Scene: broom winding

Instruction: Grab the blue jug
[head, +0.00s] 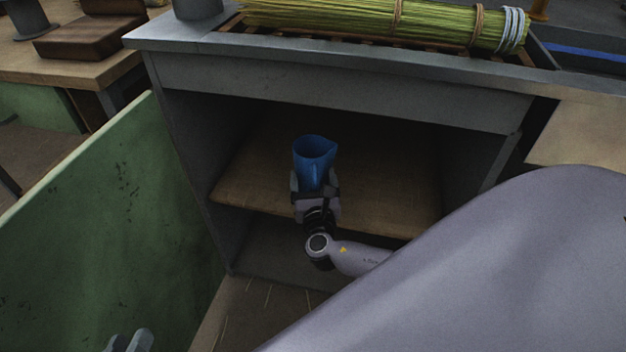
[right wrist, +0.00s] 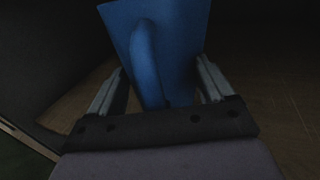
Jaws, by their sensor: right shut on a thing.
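The blue jug (head: 314,153) is upright at the shelf inside the open cabinet. My right gripper (head: 315,182) reaches in from the front and is shut on the jug's lower part, one finger on each side. In the right wrist view the jug (right wrist: 180,38) fills the space between the fingers of the gripper (right wrist: 160,72), with its handle facing the camera. The jug's base is hidden, so I cannot tell whether it touches the shelf. Only the tips of my left gripper (head: 130,342) show at the bottom left of the head view, away from the jug.
The wooden shelf (head: 255,190) has free room around the jug. Cabinet side walls and the top edge (head: 330,92) surround the opening. A green door panel (head: 100,210) stands open at left. A straw broom bundle (head: 350,18) lies on top.

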